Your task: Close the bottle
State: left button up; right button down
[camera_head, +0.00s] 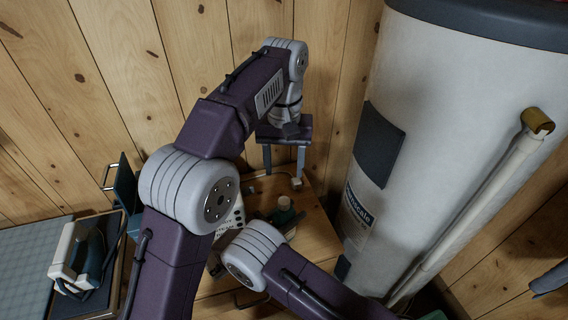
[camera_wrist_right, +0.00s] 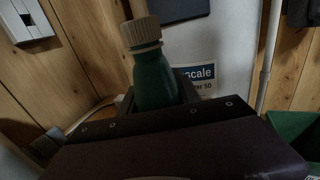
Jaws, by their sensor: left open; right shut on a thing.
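A green bottle (camera_wrist_right: 154,78) stands upright in the right wrist view, with a tan ribbed cap (camera_wrist_right: 141,32) at its neck. I cannot tell whether the cap is fully tight. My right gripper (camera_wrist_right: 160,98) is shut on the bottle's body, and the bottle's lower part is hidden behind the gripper. In the head view the bottle (camera_head: 284,217) is small and dark, above the wooden top, and my right gripper is mostly hidden by my arms. My left gripper (camera_head: 284,162) is open and empty, pointing down above and behind the bottle, apart from it.
A large white tank (camera_head: 440,120) stands close on the right, with a pale pipe (camera_head: 465,220) before it. A plank wall (camera_head: 120,50) is behind. A small white object with a cable (camera_head: 297,182) lies behind the bottle.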

pick_arm(q)
jog(key=shift+r, duration=0.25)
pick_arm(e)
jog(key=c, duration=0.8)
grip_release()
jog(key=shift+o, duration=0.2)
pick_arm(q)
jog(key=shift+f+b, duration=0.95)
pick_arm(e)
jog(key=v, duration=0.9)
